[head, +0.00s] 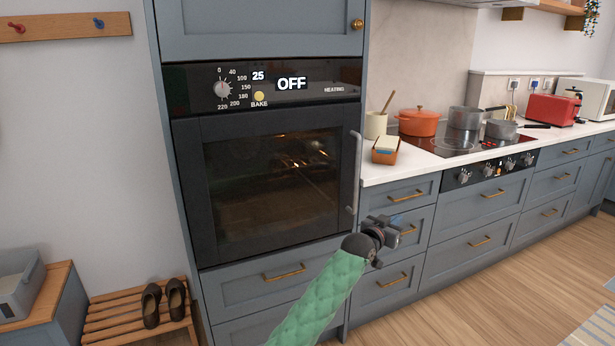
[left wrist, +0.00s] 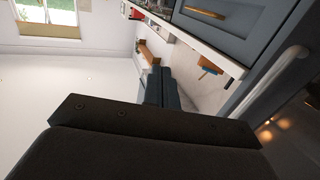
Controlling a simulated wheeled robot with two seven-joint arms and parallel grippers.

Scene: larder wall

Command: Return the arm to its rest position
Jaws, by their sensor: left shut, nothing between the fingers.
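My left gripper (head: 397,228) is in front of the drawers just right of the oven, below the level of the worktop. Its arm, in a green quilted sleeve, comes up from the bottom of the head view. In the left wrist view its two dark fingers (left wrist: 161,88) lie together with nothing between them. The oven (head: 272,165) has its door closed, and its display reads OFF. The oven door's handle (head: 356,172) stands up and left of the gripper, apart from it in the head view. My right gripper is not in view.
The worktop (head: 400,172) carries an orange pot (head: 419,122), grey pans (head: 465,118) on the hob, and a red toaster (head: 551,110). A slatted rack (head: 110,318) with dark shoes stands at lower left.

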